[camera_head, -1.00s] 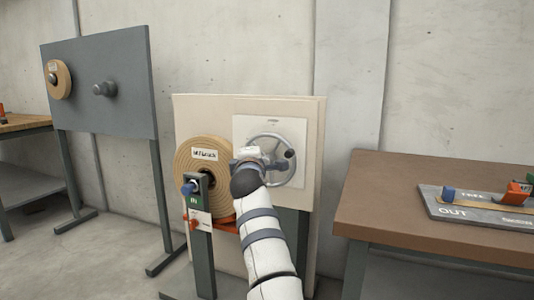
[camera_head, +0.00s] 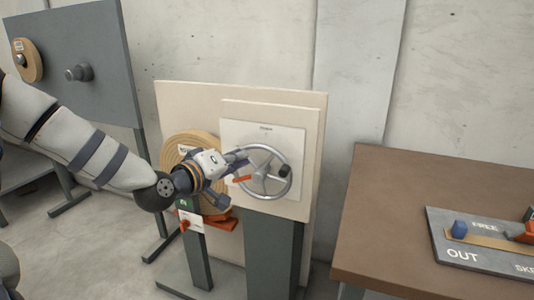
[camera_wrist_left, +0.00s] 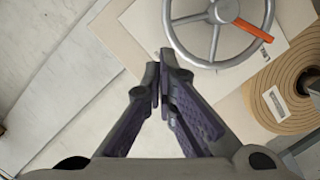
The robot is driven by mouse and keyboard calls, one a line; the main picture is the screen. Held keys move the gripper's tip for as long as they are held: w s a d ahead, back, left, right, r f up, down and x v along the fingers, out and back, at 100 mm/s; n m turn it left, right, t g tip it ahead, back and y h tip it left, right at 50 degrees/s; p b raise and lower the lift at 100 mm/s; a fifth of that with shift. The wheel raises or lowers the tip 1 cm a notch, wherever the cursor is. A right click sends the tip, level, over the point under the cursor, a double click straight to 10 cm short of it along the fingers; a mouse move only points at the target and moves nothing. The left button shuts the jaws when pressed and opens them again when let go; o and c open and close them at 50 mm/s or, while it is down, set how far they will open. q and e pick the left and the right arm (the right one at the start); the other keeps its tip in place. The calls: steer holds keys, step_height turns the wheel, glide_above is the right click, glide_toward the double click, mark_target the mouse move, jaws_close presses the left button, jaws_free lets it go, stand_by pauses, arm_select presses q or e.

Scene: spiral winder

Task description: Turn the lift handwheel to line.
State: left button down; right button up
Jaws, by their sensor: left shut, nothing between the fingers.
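The lift handwheel (camera_head: 290,185) is a grey metal wheel with spokes and a dark knob (camera_head: 285,170) at its right side. It sits on a pale plate (camera_head: 292,135). An orange bar (camera_head: 242,179) shows at the wheel's left rim; in the left wrist view the orange bar (camera_wrist_left: 252,30) crosses the rim. My left gripper (camera_head: 244,160) is by the wheel's left edge, its arm coming in from the left. In the left wrist view its fingers (camera_wrist_left: 160,78) are together and empty, beside the rim of the handwheel (camera_wrist_left: 176,42). My right gripper is not in view.
A labelled brown roll (camera_head: 178,147) stands left of the wheel, partly behind my gripper. A grey panel (camera_head: 105,45) with another roll (camera_head: 27,62) is at the far left.

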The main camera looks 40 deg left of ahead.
arm_select(q)
steer(key=w+f, duration=0.1)
steer(key=w, duration=0.2)
steer(key=w+f+b, duration=0.1)
steer(key=w, duration=0.2)
steer(key=w+f, duration=0.1)
steer(key=w, duration=0.2)
steer(key=shift+w+a+f+b, duration=0.2)
steer(key=shift+w+a+b, duration=0.05)
steer(key=shift+w+b, duration=0.1)
steer(key=shift+w+d+f, duration=0.1)
steer(key=shift+d+f, duration=0.2)
steer(key=shift+d, duration=0.2)
steer(key=shift+w+d+f, duration=0.1)
steer(key=shift+d+f, duration=0.15)
steer(key=shift+d, duration=0.25)
steer(key=shift+d+f, duration=0.15)
steer(key=shift+d, duration=0.35)
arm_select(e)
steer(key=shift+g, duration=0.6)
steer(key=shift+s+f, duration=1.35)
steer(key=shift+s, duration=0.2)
